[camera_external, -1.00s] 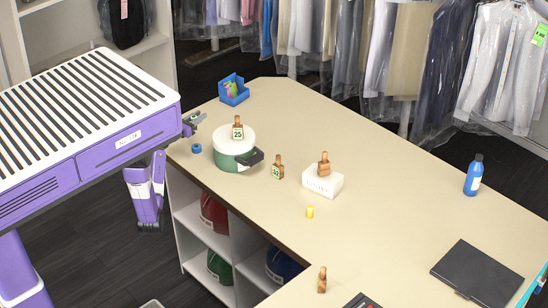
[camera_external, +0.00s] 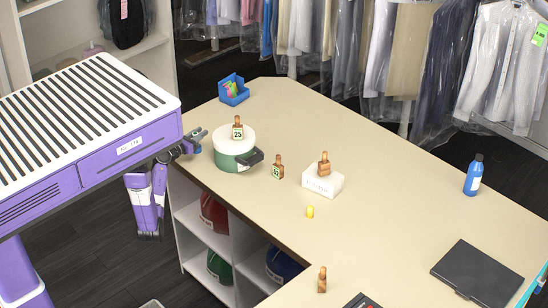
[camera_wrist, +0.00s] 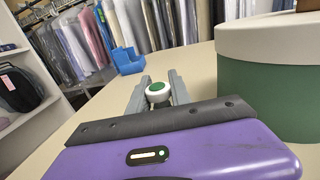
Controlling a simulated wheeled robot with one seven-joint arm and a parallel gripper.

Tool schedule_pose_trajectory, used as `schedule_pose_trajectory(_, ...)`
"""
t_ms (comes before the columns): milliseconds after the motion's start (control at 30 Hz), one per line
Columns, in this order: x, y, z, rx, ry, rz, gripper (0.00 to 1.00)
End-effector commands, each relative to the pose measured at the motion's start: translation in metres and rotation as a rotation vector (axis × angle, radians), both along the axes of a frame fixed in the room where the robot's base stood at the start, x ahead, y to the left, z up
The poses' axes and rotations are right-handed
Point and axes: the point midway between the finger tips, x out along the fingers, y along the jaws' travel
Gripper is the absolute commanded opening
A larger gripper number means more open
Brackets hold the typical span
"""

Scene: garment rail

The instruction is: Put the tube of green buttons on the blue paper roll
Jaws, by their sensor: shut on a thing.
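My gripper (camera_external: 194,139) is at the left edge of the table, left of the green and white round box. The tube looks upright, seen from above. Whether the tube touches the roll cannot be seen.
A green round box with a white lid (camera_external: 236,150) stands close to the right of my gripper; it fills the right of the wrist view (camera_wrist: 270,85). A blue bin (camera_external: 234,92) stands farther back. Wooden tagged pieces, a white block (camera_external: 323,182) and a yellow item (camera_external: 310,212) stand rightward.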

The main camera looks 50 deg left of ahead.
Motion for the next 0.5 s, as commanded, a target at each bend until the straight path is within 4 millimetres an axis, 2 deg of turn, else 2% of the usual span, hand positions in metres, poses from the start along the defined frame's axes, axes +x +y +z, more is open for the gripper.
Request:
schedule_pose_trajectory(100, 0.0001, -0.0001, -0.0038, -0.001, 0.001, 0.000, 0.00)
schedule_pose_trajectory(133, 0.0001, -0.0001, -0.0033, 0.000, 0.000, 0.000, 0.28)
schedule_pose_trajectory(233, 0.0001, -0.0001, -0.0030, 0.000, 0.000, 0.000, 0.46)
schedule_pose_trajectory(500, 0.0001, -0.0001, -0.0027, 0.000, 0.000, 0.000, 0.46)
